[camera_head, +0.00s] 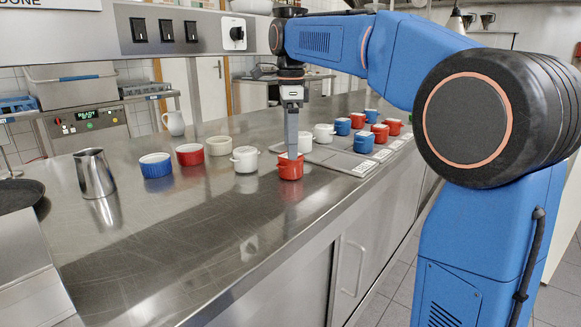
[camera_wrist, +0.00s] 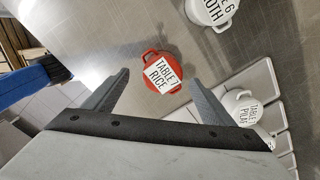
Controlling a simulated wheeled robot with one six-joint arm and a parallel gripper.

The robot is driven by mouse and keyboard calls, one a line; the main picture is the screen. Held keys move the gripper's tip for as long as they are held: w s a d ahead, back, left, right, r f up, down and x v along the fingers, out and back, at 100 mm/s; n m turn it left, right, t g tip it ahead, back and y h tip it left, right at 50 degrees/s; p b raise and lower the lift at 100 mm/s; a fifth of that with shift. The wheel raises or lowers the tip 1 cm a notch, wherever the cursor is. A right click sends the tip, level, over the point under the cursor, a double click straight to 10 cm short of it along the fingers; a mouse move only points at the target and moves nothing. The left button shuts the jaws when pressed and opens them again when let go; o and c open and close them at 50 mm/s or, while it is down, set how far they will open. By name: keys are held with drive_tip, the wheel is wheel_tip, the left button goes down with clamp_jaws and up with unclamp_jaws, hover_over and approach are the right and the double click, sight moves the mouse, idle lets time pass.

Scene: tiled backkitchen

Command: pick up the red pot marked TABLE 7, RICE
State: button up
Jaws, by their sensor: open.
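The red pot marked TABLE 7, RICE (camera_head: 290,172) stands upright on the steel counter, near its front edge. In the wrist view the red pot (camera_wrist: 151,58) shows its white lid label reading TABLE 7 RICE. My gripper (camera_head: 292,155) points down over the pot in the head view. In the wrist view my gripper (camera_wrist: 160,76) is open, with one finger on each side of the pot and gaps between. I cannot tell how far the fingertips are above the rim.
A white pot marked TABLE 6 (camera_wrist: 212,10) stands nearby. A steel jug (camera_head: 95,174) stands left; bare counter (camera_head: 200,240) lies in front.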

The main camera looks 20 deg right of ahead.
sight(291, 162)
drive_tip(key=shift+w+d+f, duration=0.1)
drive_tip(key=shift+f, duration=1.55)
drive_tip(key=shift+w+d+f, duration=0.1)
drive_tip(key=shift+f, duration=1.5)
drive_tip(key=c, duration=1.4)
